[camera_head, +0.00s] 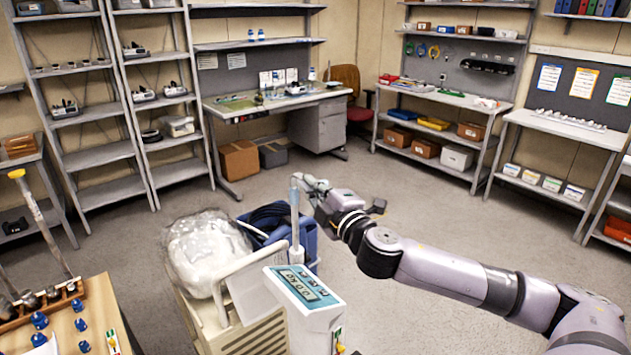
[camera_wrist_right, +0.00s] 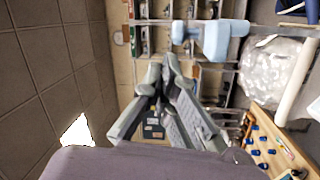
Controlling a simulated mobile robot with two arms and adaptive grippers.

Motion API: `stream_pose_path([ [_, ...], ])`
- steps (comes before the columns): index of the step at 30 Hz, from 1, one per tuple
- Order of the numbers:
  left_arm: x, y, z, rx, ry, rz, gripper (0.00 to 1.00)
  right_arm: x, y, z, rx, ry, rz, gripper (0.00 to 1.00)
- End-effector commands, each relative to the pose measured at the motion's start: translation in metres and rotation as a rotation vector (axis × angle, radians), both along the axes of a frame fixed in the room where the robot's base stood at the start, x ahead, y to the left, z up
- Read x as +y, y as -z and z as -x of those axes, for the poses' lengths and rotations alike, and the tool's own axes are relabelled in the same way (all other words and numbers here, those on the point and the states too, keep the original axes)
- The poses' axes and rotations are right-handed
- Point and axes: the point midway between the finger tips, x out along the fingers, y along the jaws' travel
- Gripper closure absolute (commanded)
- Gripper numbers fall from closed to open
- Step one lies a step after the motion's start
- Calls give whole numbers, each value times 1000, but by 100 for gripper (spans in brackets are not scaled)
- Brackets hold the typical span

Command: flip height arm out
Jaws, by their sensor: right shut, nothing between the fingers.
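The pump unit (camera_head: 318,325) stands at the bottom centre of the head view, with a teal display panel (camera_head: 303,287) on top. A pale blue upright post (camera_head: 295,225) rises behind the panel. In the right wrist view a pale blue post with a blocky head (camera_wrist_right: 222,40), probably the height arm, lies near the fingertips. My right gripper (camera_head: 312,187) is at the post's top in the head view; its fingers (camera_wrist_right: 162,72) are shut and empty. Contact with the post cannot be told. My left gripper is not in view.
A clear plastic bag of white material (camera_head: 207,252) and a dark blue bin (camera_head: 275,222) sit beside the pump unit. A wooden table (camera_head: 98,295) with blue parts is at lower left. Shelves and a desk (camera_head: 280,100) line the back; open floor lies right.

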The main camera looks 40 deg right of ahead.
Motion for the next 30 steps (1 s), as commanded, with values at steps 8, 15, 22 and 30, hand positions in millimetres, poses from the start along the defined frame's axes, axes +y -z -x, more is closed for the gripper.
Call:
stream_pose_path([
  [8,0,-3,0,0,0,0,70,-9,2,4,0,-1,1,100],
  [15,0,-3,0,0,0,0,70,-9,2,4,-1,-1,1,100],
  [22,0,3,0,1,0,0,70,-11,5,4,1,-20,4,100],
  [30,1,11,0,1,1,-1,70,-15,4,5,1,-66,3,100],
])
